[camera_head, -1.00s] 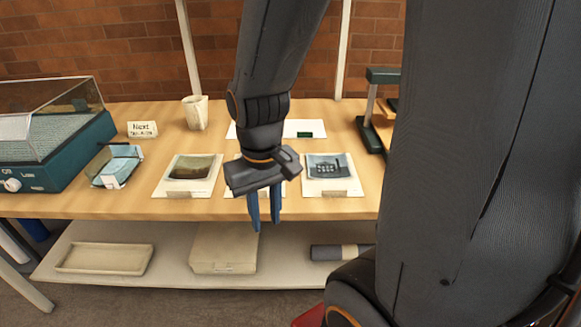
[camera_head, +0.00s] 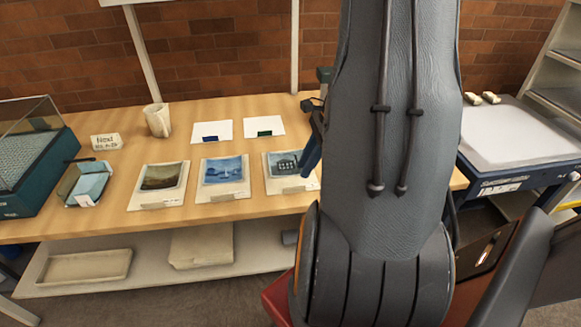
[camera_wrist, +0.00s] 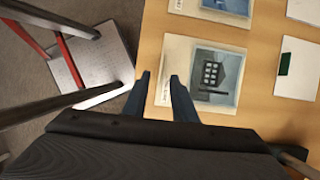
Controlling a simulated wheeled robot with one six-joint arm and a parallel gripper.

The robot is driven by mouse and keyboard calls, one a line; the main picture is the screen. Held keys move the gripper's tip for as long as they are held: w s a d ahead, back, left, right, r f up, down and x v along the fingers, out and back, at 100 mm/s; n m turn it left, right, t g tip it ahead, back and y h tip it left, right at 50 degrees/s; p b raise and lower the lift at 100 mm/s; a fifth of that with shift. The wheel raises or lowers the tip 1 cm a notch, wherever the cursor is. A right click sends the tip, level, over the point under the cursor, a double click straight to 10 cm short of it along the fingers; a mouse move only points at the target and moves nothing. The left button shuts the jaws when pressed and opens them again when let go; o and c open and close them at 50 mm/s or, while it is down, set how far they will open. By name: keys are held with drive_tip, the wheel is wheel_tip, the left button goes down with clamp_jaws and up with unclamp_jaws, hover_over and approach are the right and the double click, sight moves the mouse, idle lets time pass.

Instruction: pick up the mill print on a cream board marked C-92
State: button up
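The mill print (camera_head: 287,163) shows a dark building with rows of pale windows on a cream board. It lies flat at the right of a row of three prints near the table's front edge. It also shows in the wrist view (camera_wrist: 214,72); its label is too small to read. My gripper (camera_wrist: 160,80) is open and empty, its two blue fingers apart at the board's label-side edge. Their height above the table cannot be told. In the head view my arm hides most of the gripper; one blue finger shows beside the mill print.
A boat print (camera_head: 225,172) and a brown landscape print (camera_head: 160,180) lie to the left. Two white cards (camera_head: 264,127) with coloured tabs lie behind. A mug (camera_head: 158,120), a sign (camera_head: 106,141) and a blue-and-clear holder (camera_head: 88,184) stand left. A red-framed stool (camera_wrist: 90,60) is beside the table.

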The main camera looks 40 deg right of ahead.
sight(297, 182)
drive_tip(key=shift+p+x, duration=0.9)
drive_tip(key=shift+x, duration=2.95)
drive_tip(key=shift+w+d, duration=0.1)
drive_tip(key=shift+d, duration=0.05)
drive_tip(key=shift+c, duration=0.4)
clamp_jaws()
